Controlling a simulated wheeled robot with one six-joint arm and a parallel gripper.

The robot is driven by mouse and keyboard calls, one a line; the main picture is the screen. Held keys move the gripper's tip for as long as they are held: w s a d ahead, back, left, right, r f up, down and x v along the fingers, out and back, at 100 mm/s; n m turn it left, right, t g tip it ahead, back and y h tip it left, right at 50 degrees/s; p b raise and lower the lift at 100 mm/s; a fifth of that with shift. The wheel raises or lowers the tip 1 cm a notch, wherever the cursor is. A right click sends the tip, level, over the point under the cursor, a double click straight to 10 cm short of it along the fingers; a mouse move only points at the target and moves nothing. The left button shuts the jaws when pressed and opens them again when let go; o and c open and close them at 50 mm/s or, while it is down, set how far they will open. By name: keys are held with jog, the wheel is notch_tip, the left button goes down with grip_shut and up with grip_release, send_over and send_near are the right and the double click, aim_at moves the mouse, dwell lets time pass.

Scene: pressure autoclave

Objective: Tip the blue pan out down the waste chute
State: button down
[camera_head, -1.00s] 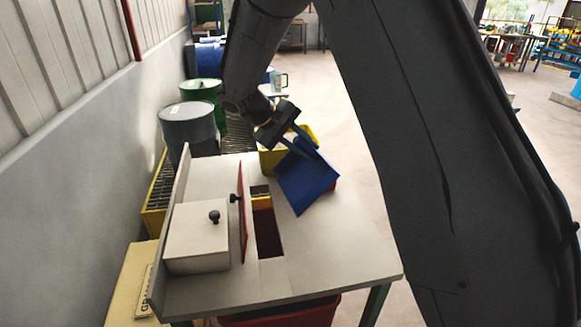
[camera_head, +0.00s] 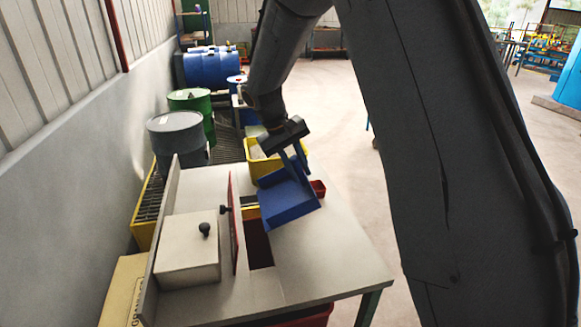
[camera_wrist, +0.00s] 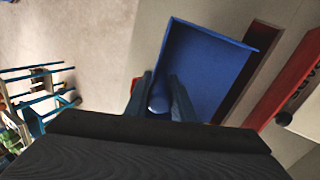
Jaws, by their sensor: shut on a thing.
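The blue pan (camera_head: 287,198) is held over the table, tilted, with its left edge close to or over the dark red-lined chute opening (camera_head: 258,243). My gripper (camera_head: 290,150) is shut on the pan's handle; in the wrist view its fingers (camera_wrist: 160,98) sit either side of the handle. In the wrist view the blue pan (camera_wrist: 200,65) shows a bare blue inside with no contents visible. A red flap with a black knob (camera_head: 234,225) stands upright along the left side of the opening. The pan hides the opening's far part.
A pale box with a black knob (camera_head: 188,248) stands left of the flap. A yellow bin (camera_head: 262,170) and a small red container (camera_head: 318,188) are behind the pan. The table (camera_head: 330,250) is clear at right. Grey and green drums stand beyond.

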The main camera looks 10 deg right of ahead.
jog(key=shift+d+f+y+p, duration=0.2)
jog(key=shift+d+y+p, duration=0.35)
jog(key=shift+d, duration=0.1)
jog(key=shift+d+f+y+p, duration=0.15)
jog(key=shift+d+y+p, duration=0.3)
jog(key=shift+d+p, duration=0.15)
jog(key=shift+d+f+y+p, duration=0.5)
jog(key=shift+d+f+y, duration=0.15)
jog(key=shift+f+y, duration=0.35)
jog(key=shift+r, duration=0.1)
